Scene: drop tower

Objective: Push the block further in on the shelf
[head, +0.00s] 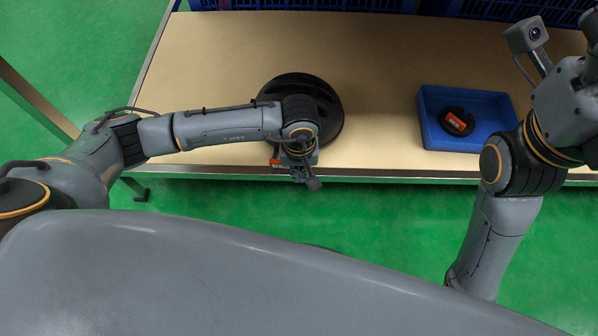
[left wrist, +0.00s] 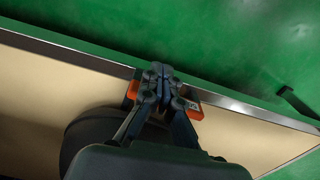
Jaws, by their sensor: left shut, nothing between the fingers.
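The block, an orange-red piece, lies at the shelf's front edge. In the head view a small part of it (head: 275,162) shows beside my left wrist. In the left wrist view its two ends (left wrist: 194,107) stick out on both sides of my left gripper (left wrist: 157,72), which hides its middle. That gripper is shut with nothing between its fingers and points down over the block; I cannot tell whether they touch. The shelf (head: 375,50) is a tan board with a metal front edge. My right arm is at the right; its fingertips do not show clearly.
A black round object (head: 329,100) stands on the shelf behind my left wrist. A blue tray (head: 432,128) at the right holds a black round piece (head: 457,121) with an orange-red mark. Blue crates (head: 300,4) line the back. The board between is bare.

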